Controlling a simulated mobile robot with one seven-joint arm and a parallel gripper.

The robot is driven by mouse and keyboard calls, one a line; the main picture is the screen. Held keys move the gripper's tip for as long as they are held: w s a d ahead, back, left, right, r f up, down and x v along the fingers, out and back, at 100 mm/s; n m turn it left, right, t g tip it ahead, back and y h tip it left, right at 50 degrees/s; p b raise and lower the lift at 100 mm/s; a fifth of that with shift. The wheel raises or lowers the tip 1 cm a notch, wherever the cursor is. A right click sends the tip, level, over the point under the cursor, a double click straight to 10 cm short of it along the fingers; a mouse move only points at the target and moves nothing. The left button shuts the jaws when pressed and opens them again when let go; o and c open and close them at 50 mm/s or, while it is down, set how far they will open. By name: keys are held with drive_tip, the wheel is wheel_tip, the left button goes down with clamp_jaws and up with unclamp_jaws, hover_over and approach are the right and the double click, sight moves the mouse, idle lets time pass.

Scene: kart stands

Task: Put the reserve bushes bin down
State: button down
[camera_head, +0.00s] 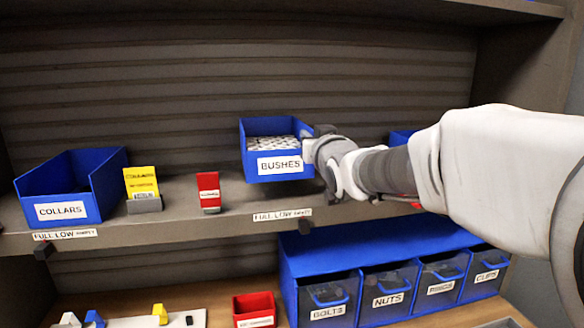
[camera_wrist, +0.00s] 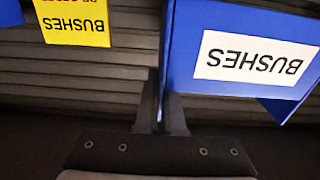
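The blue bushes bin (camera_head: 247,163), with a white BUSHES label and full of pale pieces, is in the middle of the shelf bay in the head view. My gripper (camera_head: 318,150) is at its right side. In the wrist view the bin (camera_wrist: 185,70) fills the right, label upside down, and my gripper's fingers (camera_wrist: 160,115) are closed on its side wall. The bin looks roughly level over the shelf (camera_head: 240,200); I cannot tell whether its base touches. A yellow BUSHES card (camera_wrist: 75,25) shows beside it in the wrist view; my arm hides it in the head view.
A blue COLLARS bin (camera_head: 95,195), a yellow card (camera_head: 141,182) and a red card (camera_head: 208,188) stand on the shelf to the left. Part of another blue bin (camera_head: 400,137) shows behind my arm. Below are blue drawers (camera_head: 330,255) and a small red bin (camera_head: 255,306).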

drive_tip(key=shift+f, duration=2.55)
drive_tip(key=c, duration=1.4)
unclamp_jaws()
drive_tip(key=shift+f, duration=0.15)
drive_tip(key=o, duration=0.4)
drive_tip(key=shift+c, duration=0.2)
drive_tip(key=s+d+b, duration=0.2)
drive_tip(key=s, duration=1)
drive_tip(key=s+d+f+m+g+h, duration=0.1)
drive_tip(key=s+d+f+g, duration=0.2)
drive_tip(key=s+f+g, duration=0.3)
drive_tip(key=s+d+f+m+g+h, duration=0.1)
drive_tip(key=s+d+f+g, duration=0.3)
drive_tip(key=s+f, duration=0.6)
drive_tip(key=s+g+h, duration=0.1)
drive_tip(key=s+g, duration=0.1)
drive_tip(key=s, duration=0.5)
drive_tip(key=shift+s, duration=0.2)
drive_tip(key=shift+d, duration=0.1)
